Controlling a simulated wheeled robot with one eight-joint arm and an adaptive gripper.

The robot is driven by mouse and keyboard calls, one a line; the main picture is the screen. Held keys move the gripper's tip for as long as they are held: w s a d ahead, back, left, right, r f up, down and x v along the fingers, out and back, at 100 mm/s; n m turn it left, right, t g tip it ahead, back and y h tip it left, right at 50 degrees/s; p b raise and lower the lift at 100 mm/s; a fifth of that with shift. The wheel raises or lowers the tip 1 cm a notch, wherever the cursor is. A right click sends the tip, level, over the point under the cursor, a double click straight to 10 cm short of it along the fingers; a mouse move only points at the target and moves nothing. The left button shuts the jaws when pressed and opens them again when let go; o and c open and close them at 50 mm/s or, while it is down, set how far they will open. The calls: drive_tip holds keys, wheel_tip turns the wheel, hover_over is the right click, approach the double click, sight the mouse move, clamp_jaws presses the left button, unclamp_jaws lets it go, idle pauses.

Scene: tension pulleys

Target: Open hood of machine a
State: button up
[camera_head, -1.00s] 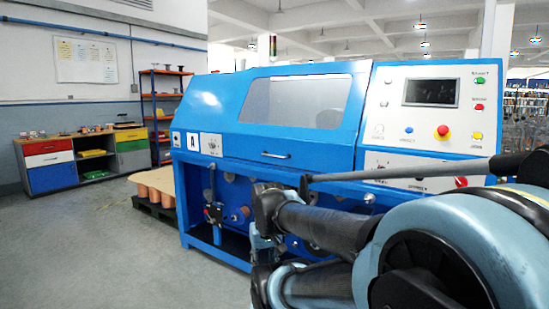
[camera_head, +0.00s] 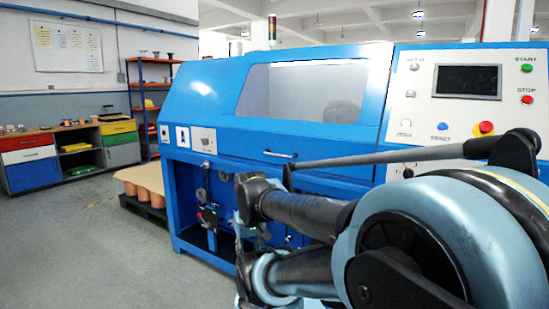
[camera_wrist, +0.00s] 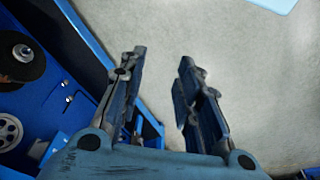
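The blue machine (camera_head: 186,118) stands in the middle of the head view, with a small label plate (camera_head: 183,137) on its front left. Its hood (camera_head: 222,97) is down and has a grey see-through window (camera_head: 300,92). A light bar handle (camera_head: 280,154) is on the hood's lower front edge. In the wrist view my gripper (camera_wrist: 165,70) is open and empty, its two fingers apart over bare floor. The hood handle does not show in the wrist view. In the head view my arm covers the machine's lower right front, and I cannot make out the fingertips there.
A control panel (camera_head: 461,117) with buttons is right of the hood. Pulleys (camera_wrist: 20,55) and the blue frame (camera_wrist: 84,40) are close left of my gripper in the wrist view. A pallet with orange spools (camera_head: 148,196) stands left of the machine. Grey floor (camera_head: 70,245) at left is clear.

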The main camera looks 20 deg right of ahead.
drive_tip(key=n+t+h, duration=0.2)
drive_tip(key=t+h, duration=0.1)
drive_tip(key=h, duration=1.6)
approach(276, 155)
drive_tip(key=x, duration=1)
drive_tip(key=shift+w+d, duration=0.25)
drive_tip(key=shift+w, duration=0.25)
clamp_jaws()
